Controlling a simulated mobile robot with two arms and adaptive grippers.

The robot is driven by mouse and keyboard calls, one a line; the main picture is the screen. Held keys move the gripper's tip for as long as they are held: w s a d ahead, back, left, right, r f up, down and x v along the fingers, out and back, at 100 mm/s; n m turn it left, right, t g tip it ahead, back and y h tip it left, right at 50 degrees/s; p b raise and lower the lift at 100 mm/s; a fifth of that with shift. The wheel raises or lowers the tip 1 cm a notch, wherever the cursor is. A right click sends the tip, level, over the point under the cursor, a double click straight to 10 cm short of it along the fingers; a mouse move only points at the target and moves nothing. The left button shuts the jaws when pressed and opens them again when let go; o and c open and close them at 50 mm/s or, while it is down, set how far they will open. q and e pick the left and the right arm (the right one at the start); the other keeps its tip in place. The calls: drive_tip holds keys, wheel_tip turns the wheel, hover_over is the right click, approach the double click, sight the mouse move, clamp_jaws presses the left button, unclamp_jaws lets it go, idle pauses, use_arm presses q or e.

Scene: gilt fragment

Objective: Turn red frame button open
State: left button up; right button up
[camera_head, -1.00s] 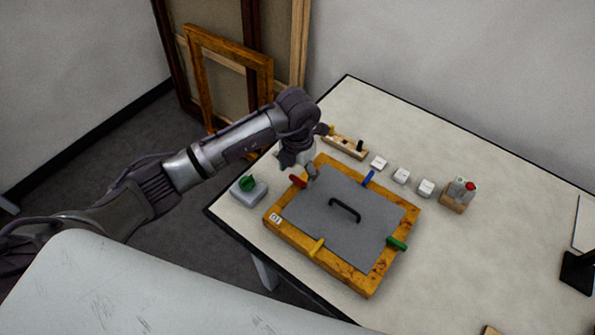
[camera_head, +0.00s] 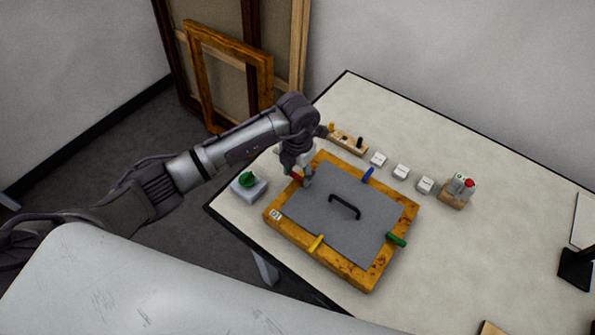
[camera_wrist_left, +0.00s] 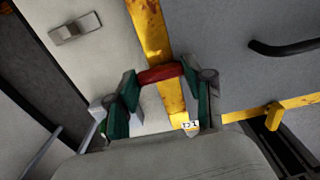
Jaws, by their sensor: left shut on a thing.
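The wooden frame (camera_head: 368,279) lies on the table with a grey backing board (camera_head: 350,235) inside it and a black handle on the board. The red frame button (camera_wrist_left: 160,74) sits across the frame's left side bar; in the head view my gripper mostly covers it. My left gripper (camera_wrist_left: 162,88) is shut on the red button, one green-padded finger at each end. The left gripper also shows in the head view (camera_head: 303,179) at the frame's upper left. A blue button (camera_head: 367,174), a green button (camera_head: 396,240) and a yellow button (camera_head: 316,243) sit on the other sides. My right gripper is not in view.
A grey box with a green knob (camera_head: 247,180) stands left of the frame. A wooden rack (camera_head: 347,143), small white blocks (camera_head: 401,171) and a wooden holder with bottles (camera_head: 455,198) stand behind it. The table's right part is mostly clear.

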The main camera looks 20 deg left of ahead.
use_arm(q)
drive_tip(key=shift+w+f+m+b, duration=0.1)
drive_tip(key=shift+f+m+b, duration=0.05)
drive_tip(key=shift+m+b, duration=0.7)
drive_tip(key=m+b, duration=1.3)
drive_tip(key=b, duration=0.4)
drive_tip(key=shift+r+m+b, duration=0.2)
drive_tip(key=shift+m+b, duration=1.45)
drive_tip(key=o, duration=1.2)
drive_tip(key=shift+c, duration=0.2)
